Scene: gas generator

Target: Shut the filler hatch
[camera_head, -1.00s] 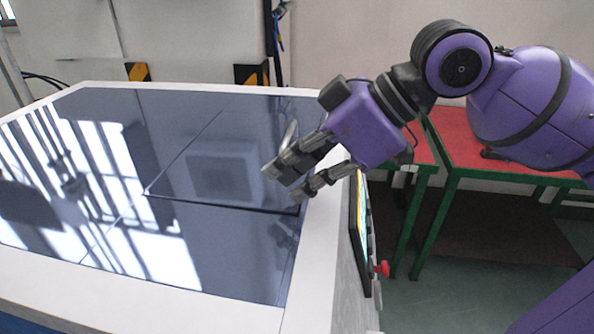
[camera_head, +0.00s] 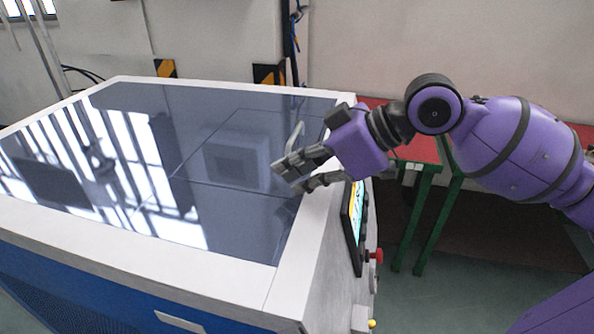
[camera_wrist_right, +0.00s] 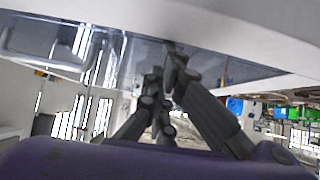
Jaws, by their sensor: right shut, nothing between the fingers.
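The filler hatch (camera_head: 205,150) is a dark, glossy panel in the top of the generator (camera_head: 180,260). Its front edge is a thin line, and it looks flush or nearly flush with the surface around it. A grey bar handle (camera_head: 295,138) stands at its right side; a grey loop, apparently this handle (camera_wrist_right: 45,48), shows at the left of the right wrist view. My right gripper (camera_head: 291,176) is shut and empty, over the hatch's front right corner; whether it touches is unclear. Its fingers also show in the right wrist view (camera_wrist_right: 165,80). My left gripper is out of view.
A control panel with a screen (camera_head: 354,220) and a red knob (camera_head: 376,255) is on the generator's right side. A red-topped table with green legs (camera_head: 425,147) stands behind my right arm. The rest of the glossy top is clear.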

